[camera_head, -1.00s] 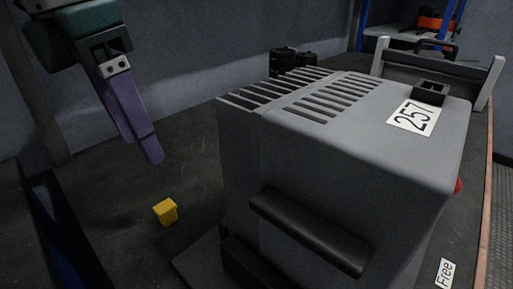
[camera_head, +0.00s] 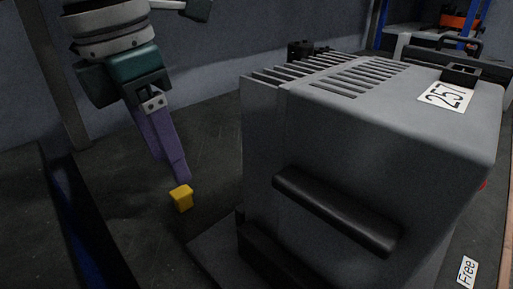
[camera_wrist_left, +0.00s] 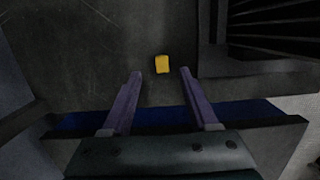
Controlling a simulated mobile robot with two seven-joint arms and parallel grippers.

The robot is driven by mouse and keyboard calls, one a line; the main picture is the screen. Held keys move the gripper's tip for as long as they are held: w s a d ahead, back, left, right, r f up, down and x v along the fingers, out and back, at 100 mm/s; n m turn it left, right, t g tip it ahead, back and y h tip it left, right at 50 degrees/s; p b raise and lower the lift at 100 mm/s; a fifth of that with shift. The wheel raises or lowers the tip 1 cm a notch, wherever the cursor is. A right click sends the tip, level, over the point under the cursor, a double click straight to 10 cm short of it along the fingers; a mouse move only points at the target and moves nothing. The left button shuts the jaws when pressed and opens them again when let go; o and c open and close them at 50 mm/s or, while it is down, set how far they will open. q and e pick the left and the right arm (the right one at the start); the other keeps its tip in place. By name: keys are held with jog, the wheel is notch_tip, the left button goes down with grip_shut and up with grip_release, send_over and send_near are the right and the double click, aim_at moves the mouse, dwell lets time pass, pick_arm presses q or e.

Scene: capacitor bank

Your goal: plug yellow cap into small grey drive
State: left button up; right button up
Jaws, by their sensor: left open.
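The yellow cap (camera_head: 182,198) is a small block standing on the dark tabletop, left of the grey drive (camera_head: 400,135). The drive is a large grey box with slotted vents, a black handle and a "257" label. My left gripper (camera_head: 180,178) points down just above and behind the cap, its purple fingers apart and empty. In the left wrist view the cap (camera_wrist_left: 162,64) lies ahead of the gap between the open fingers (camera_wrist_left: 160,72). I cannot tell where on the drive a cap socket is. My right gripper is not in view.
A blue-edged dark panel (camera_head: 85,225) stands left of the cap. A "Free" label (camera_head: 467,272) lies at the lower right. A black connector-like block (camera_head: 305,50) shows behind the drive. Bare dark tabletop surrounds the cap.

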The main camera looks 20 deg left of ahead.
aim_at(181, 191)
pick_arm(q)
jog(key=f, duration=0.1)
jog(key=f+b, duration=0.1)
jog(key=f, duration=0.3)
jog(key=shift+w+d+f+b, duration=0.1)
jog(key=shift+d+f+b, duration=0.05)
jog(key=shift+d+b, duration=0.15)
jog(key=shift+c, duration=0.2)
grip_shut()
